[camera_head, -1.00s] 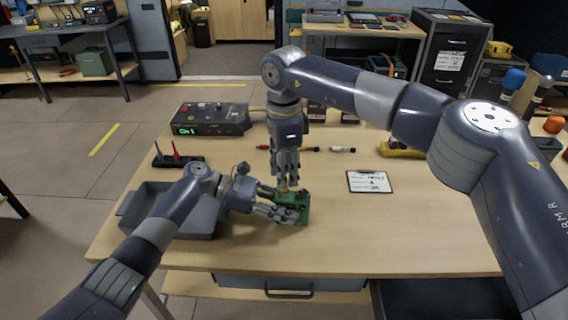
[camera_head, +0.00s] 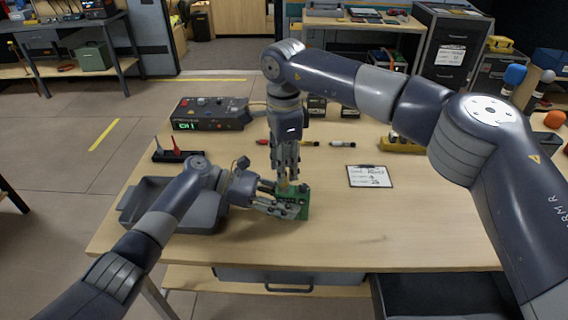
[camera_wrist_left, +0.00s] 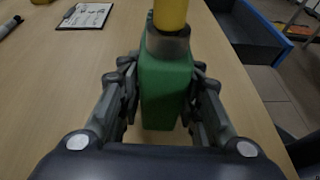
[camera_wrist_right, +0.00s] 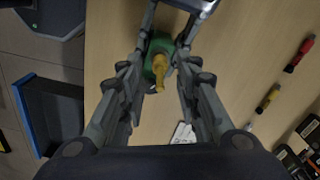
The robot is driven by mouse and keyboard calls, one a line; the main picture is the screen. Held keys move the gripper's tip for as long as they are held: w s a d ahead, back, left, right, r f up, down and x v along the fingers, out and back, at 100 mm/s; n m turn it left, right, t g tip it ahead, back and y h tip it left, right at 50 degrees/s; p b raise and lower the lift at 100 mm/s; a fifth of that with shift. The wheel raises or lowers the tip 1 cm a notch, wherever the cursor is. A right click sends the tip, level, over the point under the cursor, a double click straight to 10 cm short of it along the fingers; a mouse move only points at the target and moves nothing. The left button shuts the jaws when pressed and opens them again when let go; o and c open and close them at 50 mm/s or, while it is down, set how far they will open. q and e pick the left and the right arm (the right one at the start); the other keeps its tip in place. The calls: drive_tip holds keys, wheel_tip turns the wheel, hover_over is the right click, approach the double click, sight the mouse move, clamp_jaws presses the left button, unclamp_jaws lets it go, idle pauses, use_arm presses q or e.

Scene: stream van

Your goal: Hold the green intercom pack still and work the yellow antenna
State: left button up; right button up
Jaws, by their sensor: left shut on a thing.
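The green intercom pack (camera_head: 305,211) stands near the middle of the table. It is also in the left wrist view (camera_wrist_left: 165,90), upright between the fingers. My left gripper (camera_head: 293,205) is shut on the pack from the left side. The yellow antenna (camera_wrist_left: 170,14) rises from a grey collar on the pack's top, and its upper end is out of that view. In the right wrist view the antenna (camera_wrist_right: 159,66) shows from above. My right gripper (camera_head: 286,174) points down over the pack. Its fingers are apart with the antenna between them, and no contact is clear.
A grey tray (camera_head: 140,196) lies left of my left gripper. A dark console (camera_head: 210,112) and a rack with a red piece (camera_head: 177,149) are behind it. A clipboard (camera_head: 370,176) lies to the right; markers (camera_head: 342,144) lie behind. The table's front right is clear.

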wheel_tip(320, 180, up, 12)
idle(0.6)
wheel_tip(320, 180, down, 12)
drive_tip(key=shift+r, duration=0.1)
idle(0.4)
drive_tip(key=shift+c, duration=0.2)
clamp_jaws()
drive_tip(key=shift+o, duration=0.2)
unclamp_jaws()
drive_tip(key=shift+r, duration=0.1)
